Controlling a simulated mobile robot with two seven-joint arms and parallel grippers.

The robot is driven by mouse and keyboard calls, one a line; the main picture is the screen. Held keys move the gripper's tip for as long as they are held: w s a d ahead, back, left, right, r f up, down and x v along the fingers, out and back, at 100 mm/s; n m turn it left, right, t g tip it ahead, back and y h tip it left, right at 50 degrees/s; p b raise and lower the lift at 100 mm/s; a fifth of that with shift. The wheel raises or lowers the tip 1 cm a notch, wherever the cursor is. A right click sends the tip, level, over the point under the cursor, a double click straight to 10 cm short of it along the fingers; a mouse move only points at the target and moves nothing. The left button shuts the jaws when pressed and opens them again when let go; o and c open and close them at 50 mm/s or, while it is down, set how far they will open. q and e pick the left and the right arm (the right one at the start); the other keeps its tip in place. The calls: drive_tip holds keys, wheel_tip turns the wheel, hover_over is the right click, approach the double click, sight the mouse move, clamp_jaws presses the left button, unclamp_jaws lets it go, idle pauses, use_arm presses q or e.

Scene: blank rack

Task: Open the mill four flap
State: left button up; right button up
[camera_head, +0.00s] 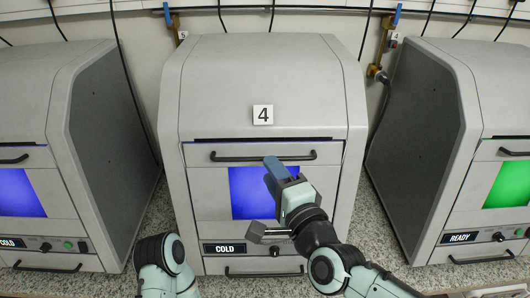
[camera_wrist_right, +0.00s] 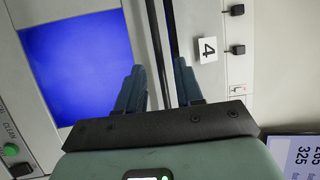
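Mill four is the grey box in the middle of the head view, with a white "4" label (camera_head: 263,115). Its front flap (camera_head: 207,196) looks shut, with a blue window (camera_head: 250,205) and a dark bar handle (camera_head: 225,158) along its top. A panel below reads COLD (camera_head: 224,249). My right gripper (camera_head: 272,166) is at the handle's middle. In the right wrist view its blue fingers (camera_wrist_right: 158,88) are spread apart, and the dark handle (camera_wrist_right: 153,45) runs between them. I cannot tell whether they touch it. My left arm shows at the bottom, its gripper out of view.
A mill with a blue window (camera_head: 18,192) stands at the left. One with a green window (camera_head: 508,184) stands at the right and reads READY. Gaps of speckled counter (camera_head: 160,215) separate the mills. Cables and brass valves (camera_head: 381,50) are on the wall behind.

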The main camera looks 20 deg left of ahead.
use_arm(q)
drive_tip(key=shift+w+r+p, duration=0.7)
drive_tip(key=shift+w+r, duration=0.2)
drive_tip(key=shift+r, duration=0.3)
use_arm(e)
drive_tip(key=shift+x, duration=2.15)
clamp_jaws()
drive_tip(key=shift+r, duration=0.1)
